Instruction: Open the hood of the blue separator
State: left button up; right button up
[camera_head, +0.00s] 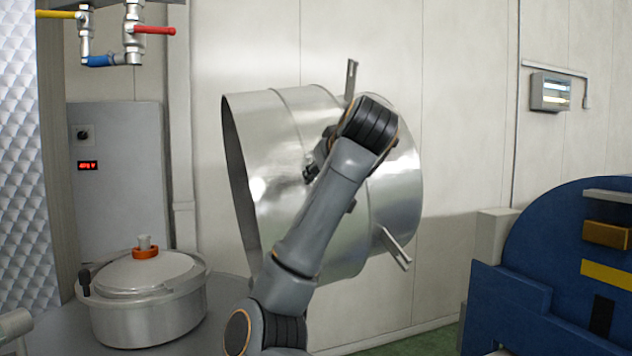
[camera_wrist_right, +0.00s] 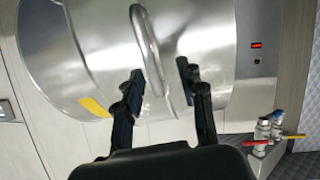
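A large steel hood (camera_head: 275,125) stands tipped on its side, its open rim facing left, above a grey deck. Below it, a round steel bowl (camera_head: 150,310) with an orange ring on its lid is uncovered. In the right wrist view the hood (camera_wrist_right: 100,50) fills the background and a curved bar handle (camera_wrist_right: 150,50) rises from it. My right gripper (camera_wrist_right: 160,78) is open, with the handle between its two fingers and gaps showing beside it. In the head view my right arm covers part of the hood and most of the gripper. My left gripper is not in view.
A blue machine (camera_head: 550,260) stands at the right. A grey control box (camera_head: 118,180) with a red display is behind the bowl. Pipes with a red-handled valve (camera_head: 153,30) hang at upper left. The wall is close behind the hood.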

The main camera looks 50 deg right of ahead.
jog(key=shift+v, duration=2.65)
jog(key=shift+s+d, duration=0.1)
jog(key=shift+s, duration=0.1)
